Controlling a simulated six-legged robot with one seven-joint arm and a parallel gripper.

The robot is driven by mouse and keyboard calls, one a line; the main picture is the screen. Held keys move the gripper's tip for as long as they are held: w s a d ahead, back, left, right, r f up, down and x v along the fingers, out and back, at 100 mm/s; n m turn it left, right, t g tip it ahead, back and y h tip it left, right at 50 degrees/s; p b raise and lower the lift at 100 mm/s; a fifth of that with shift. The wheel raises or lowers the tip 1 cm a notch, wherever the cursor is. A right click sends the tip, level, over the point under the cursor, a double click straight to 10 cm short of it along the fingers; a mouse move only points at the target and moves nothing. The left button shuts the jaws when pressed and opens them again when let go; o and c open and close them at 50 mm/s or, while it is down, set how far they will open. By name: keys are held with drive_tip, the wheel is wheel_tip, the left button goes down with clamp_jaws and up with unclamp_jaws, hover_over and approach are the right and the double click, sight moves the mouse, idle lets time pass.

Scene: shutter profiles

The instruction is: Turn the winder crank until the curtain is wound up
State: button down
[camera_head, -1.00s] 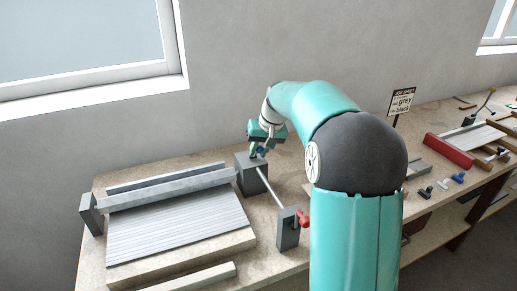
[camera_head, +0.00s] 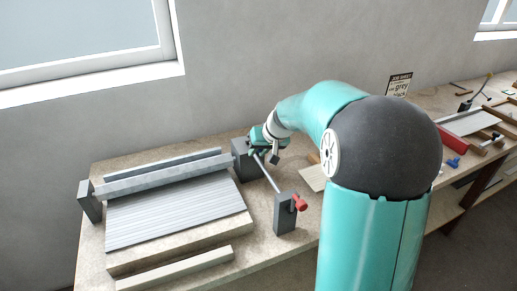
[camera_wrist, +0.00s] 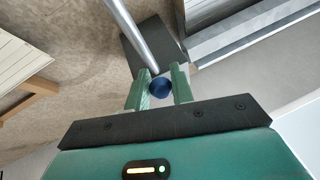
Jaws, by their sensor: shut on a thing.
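My gripper (camera_head: 262,150) is at the dark winder block (camera_head: 243,162) at the right end of the roller. In the wrist view its two green fingers (camera_wrist: 159,86) are shut on a round blue knob (camera_wrist: 160,87), which I take to be the crank's handle. The crank arm itself is hidden. The slatted grey curtain (camera_head: 178,212) lies flat over the bench board, below the long grey roller (camera_head: 165,178). Much of the curtain is still spread out.
A metal rod (camera_head: 267,174) runs from the winder block to a front dark post (camera_head: 285,213) with a red knob (camera_head: 299,202). A dark post (camera_head: 89,202) stands at the roller's left end. A job sheet sign (camera_head: 399,84) and loose parts are at right.

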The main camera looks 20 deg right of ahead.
drive_tip(key=shift+f, duration=0.15)
drive_tip(key=shift+a+h, duration=0.15)
drive_tip(key=shift+h, duration=0.25)
drive_tip(key=shift+w+a+r, duration=0.2)
drive_tip(key=shift+a, duration=0.05)
idle(0.9)
drive_tip(key=c, duration=1.2)
unclamp_jaws()
drive_tip(key=shift+c, duration=0.2)
drive_tip(key=shift+s+d, duration=0.1)
drive_tip(key=shift+d, duration=0.1)
drive_tip(key=shift+s+r, duration=0.1)
drive_tip(key=v, duration=1.3)
drive_tip(key=shift+r, duration=0.2)
drive_tip(key=shift+d, duration=0.15)
